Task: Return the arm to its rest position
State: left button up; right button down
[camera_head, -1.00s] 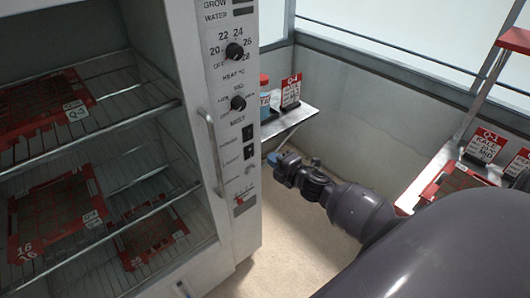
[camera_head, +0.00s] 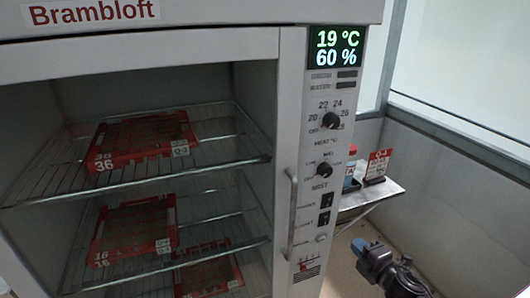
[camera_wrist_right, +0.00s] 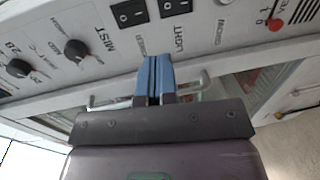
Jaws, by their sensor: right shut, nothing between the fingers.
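My right gripper (camera_head: 365,248) shows at the lower right of the head view, in front of the shelf and to the right of the cabinet. In the right wrist view its blue fingers (camera_wrist_right: 154,78) are together with nothing between them. They point toward the cabinet's control panel (camera_wrist_right: 120,45), with its knobs and switches. The wrist view shows no clear contact with the panel. My left gripper is not in view.
The Brambloft cabinet (camera_head: 292,60) fills the left and middle, its display reading 19 °C and 60 %. Red trays (camera_head: 150,118) lie on its wire racks. A vertical handle (camera_head: 292,215) sticks out. A side shelf (camera_head: 385,193) holds a red sign (camera_head: 377,166).

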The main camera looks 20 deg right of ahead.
jog(key=s+a+f+m+g, duration=0.1)
jog(key=s+a+f+m, duration=0.2)
jog(key=s+m, duration=0.3)
jog(key=s+a+f+m+g+h, duration=0.1)
jog(key=s+a+f+m+g, duration=0.1)
jog(key=s+a+f+m, duration=0.2)
jog(key=s+a+f+m+g, duration=0.2)
jog(key=s+a+m, duration=0.3)
jog(key=s+m, duration=0.3)
jog(key=shift+s+a+f+h, duration=0.15)
jog(key=shift+s+f+h, duration=0.15)
jog(key=shift+s+f, duration=0.55)
jog(key=shift+s+r, duration=0.15)
dwell(0.6)
